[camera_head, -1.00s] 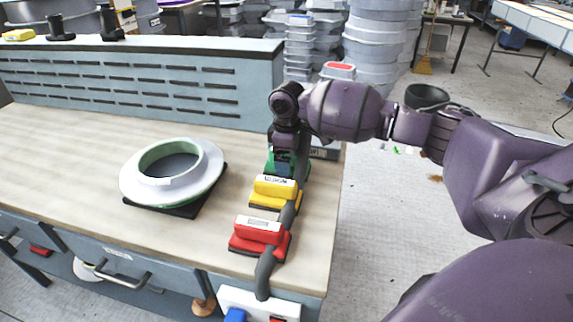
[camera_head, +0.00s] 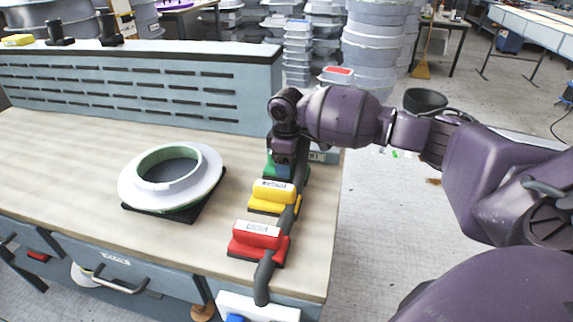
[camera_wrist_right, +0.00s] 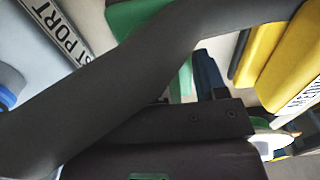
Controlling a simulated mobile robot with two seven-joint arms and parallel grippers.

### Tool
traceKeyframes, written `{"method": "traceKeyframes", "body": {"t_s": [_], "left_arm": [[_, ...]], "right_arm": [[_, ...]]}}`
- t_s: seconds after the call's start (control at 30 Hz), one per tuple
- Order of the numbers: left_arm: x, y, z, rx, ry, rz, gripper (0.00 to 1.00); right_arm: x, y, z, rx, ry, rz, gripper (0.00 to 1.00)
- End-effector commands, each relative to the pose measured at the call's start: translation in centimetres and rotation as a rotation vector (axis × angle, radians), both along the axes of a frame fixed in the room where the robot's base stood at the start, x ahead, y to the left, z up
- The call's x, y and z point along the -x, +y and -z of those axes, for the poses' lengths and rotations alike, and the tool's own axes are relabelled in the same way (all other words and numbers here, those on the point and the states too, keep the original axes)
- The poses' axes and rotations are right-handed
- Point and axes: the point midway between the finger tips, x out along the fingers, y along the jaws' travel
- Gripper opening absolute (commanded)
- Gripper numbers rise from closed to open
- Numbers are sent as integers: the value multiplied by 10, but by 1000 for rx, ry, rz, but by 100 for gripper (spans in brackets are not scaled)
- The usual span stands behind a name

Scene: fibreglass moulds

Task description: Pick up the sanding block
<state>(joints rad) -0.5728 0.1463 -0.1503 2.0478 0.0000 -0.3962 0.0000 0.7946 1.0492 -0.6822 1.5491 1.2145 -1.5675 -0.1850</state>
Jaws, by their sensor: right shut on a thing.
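A green sanding block (camera_head: 272,170) stands on the bench at the far end of a row, partly hidden by my right gripper (camera_head: 283,174). The gripper points down over it and is shut on it. The block appears to be still at bench height; I cannot tell whether it touches the bench. A yellow block (camera_head: 272,192) and a red block (camera_head: 257,236) sit nearer in the same row. In the right wrist view, part of the green block (camera_wrist_right: 134,18) and the yellow block (camera_wrist_right: 285,65) show. My left gripper is not in view.
A dark hose (camera_head: 265,275) runs along the blocks' right side and crosses the right wrist view. A white ring mould (camera_head: 205,180) stands on a black pad to the left. A slotted blue-grey panel (camera_head: 120,85) backs the bench. The bench's right edge is close by.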

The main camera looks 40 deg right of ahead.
Motion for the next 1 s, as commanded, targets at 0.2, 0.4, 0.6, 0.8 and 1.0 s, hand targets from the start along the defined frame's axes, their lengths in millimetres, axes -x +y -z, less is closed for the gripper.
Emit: {"method": "traceKeyframes", "body": {"t_s": [0.2,0.4,0.6,0.8,1.0], "left_arm": [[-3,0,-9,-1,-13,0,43],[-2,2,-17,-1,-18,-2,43],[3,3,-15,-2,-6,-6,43],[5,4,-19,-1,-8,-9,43],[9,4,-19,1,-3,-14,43]], "right_arm": [[-1,0,-36,0,-9,0,38],[-1,0,-88,-1,-10,0,38],[-1,0,-138,-1,-9,-1,38],[0,0,-175,-1,-6,0,38],[-1,0,-194,0,-5,1,38]]}}
